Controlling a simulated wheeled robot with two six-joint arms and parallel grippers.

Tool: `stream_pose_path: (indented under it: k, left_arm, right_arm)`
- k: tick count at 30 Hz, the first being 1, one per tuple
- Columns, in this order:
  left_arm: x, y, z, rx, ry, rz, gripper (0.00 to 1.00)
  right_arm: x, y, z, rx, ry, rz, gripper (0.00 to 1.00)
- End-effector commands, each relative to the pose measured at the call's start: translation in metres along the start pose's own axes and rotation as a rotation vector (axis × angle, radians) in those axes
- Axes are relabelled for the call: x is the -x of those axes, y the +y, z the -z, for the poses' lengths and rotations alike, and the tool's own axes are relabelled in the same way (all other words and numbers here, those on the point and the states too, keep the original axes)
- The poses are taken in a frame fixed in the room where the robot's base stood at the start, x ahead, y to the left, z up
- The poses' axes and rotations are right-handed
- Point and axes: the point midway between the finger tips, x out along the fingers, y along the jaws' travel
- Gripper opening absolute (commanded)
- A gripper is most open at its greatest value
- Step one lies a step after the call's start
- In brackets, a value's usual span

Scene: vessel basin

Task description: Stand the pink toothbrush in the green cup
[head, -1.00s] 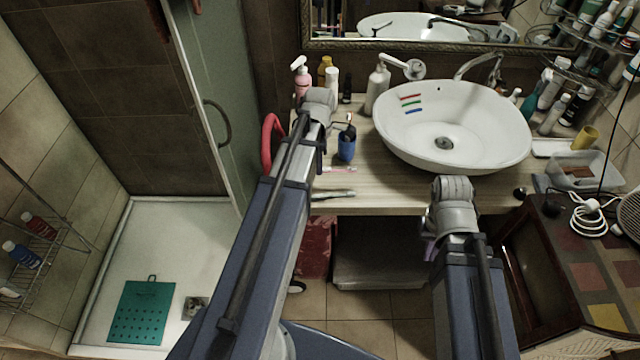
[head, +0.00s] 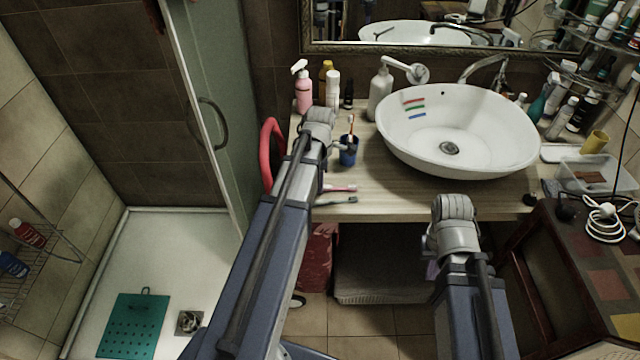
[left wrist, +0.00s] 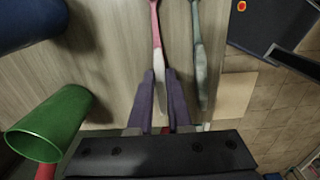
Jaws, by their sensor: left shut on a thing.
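The pink toothbrush (head: 341,189) lies near the counter's front edge; its pink and white handle also shows in the left wrist view (left wrist: 155,30). My left gripper (left wrist: 161,88) is shut on the handle, with a purple finger on each side. In the head view my left arm hides that gripper. The green cup (left wrist: 62,115) is left of the gripper in the left wrist view, empty as far as I see, its mouth toward the lower left. My left arm hides it in the head view. My right gripper (head: 430,246) is mostly behind its own arm; its opening is hidden.
A grey-green toothbrush (left wrist: 199,50) lies close beside the pink one. A blue cup (head: 348,153) holding a toothbrush stands behind them. The white basin (head: 400,150) is to the right, bottles (head: 303,92) behind. A red curved handle (head: 268,150) is left of the counter.

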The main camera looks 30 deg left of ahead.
Motion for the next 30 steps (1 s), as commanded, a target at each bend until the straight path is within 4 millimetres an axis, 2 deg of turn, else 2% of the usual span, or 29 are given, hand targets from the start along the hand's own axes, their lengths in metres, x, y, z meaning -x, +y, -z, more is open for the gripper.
stream_pose_path:
  k: [4, 5, 13, 23, 30]
  left_arm:
    - [-0.005, 0.000, 0.000, 0.000, 0.000, 0.000, 0.00]
    - [-0.004, 0.000, 0.000, 0.000, 0.000, 0.000, 0.18]
    - [-0.003, 0.000, 0.000, 0.000, 0.000, 0.000, 0.47]
    - [-0.001, 0.000, 0.000, 0.000, 0.000, 0.000, 0.47]
    - [0.016, 0.000, 0.000, 0.000, 0.000, 0.000, 0.47]
  right_arm:
    - [-0.005, 0.000, 0.000, 0.000, 0.000, 0.000, 0.00]
    - [-0.004, 0.000, 0.000, 0.000, 0.000, 0.000, 0.00]
    - [-0.003, 0.000, 0.000, 0.000, 0.000, 0.000, 0.00]
    - [-0.001, 0.000, 0.000, 0.000, 0.000, 0.000, 0.00]
    - [0.016, 0.002, -0.001, 0.000, 0.000, 0.000, 0.00]
